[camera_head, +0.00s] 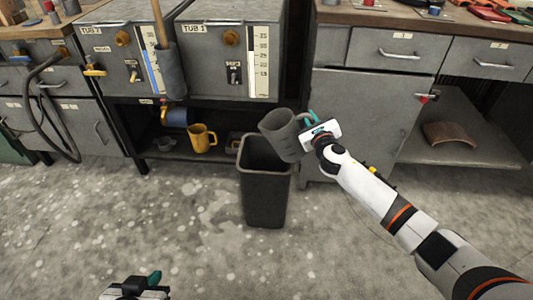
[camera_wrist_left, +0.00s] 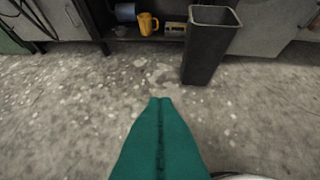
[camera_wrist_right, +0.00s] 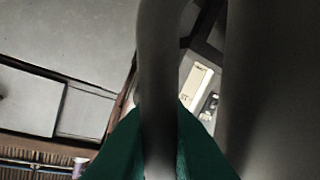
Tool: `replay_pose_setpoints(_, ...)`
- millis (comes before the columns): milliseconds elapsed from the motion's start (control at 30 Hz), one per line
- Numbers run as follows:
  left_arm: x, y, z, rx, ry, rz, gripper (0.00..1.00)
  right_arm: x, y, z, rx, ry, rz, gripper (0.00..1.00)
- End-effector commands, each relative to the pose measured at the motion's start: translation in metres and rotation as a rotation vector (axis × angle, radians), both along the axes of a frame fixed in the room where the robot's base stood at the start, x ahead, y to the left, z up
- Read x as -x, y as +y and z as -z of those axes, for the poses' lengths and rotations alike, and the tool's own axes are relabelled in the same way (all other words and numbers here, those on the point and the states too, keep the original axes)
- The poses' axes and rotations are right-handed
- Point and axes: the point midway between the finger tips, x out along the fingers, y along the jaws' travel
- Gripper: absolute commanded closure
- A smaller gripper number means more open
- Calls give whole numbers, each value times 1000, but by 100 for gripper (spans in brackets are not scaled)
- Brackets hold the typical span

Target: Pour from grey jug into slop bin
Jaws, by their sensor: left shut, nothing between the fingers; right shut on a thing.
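The grey jug (camera_head: 280,133) is held above the right part of the slop bin's mouth in the head view, tilted. My right gripper (camera_head: 308,128) is shut on its handle, which fills the middle of the right wrist view (camera_wrist_right: 158,90). The dark slop bin (camera_head: 264,195) stands upright on the floor in front of the cabinets; it also shows in the left wrist view (camera_wrist_left: 205,55). The jug's contents and the bin's inside cannot be made out. My left gripper (camera_wrist_left: 160,100) is shut and empty, low over the floor, away from the bin.
Grey cabinets (camera_head: 372,115) stand behind and right of the bin. A curved brown piece (camera_head: 450,133) lies on the right shelf. The floor in front is clear.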

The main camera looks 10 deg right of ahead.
Motion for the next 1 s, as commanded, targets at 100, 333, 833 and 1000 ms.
replay_pose_setpoints(100,-3,-1,-2,4,-19,1,100,-2,0,-1,-1,-3,0,100)
replay_pose_setpoints(333,-8,-3,-6,13,-55,5,100,-4,-1,0,-1,-2,0,100)
replay_pose_setpoints(833,-18,-8,-15,30,-135,10,100,-8,-2,2,0,-3,0,100)
replay_pose_setpoints(1000,-21,-9,-18,37,-162,12,100,-9,-2,3,0,-3,0,100)
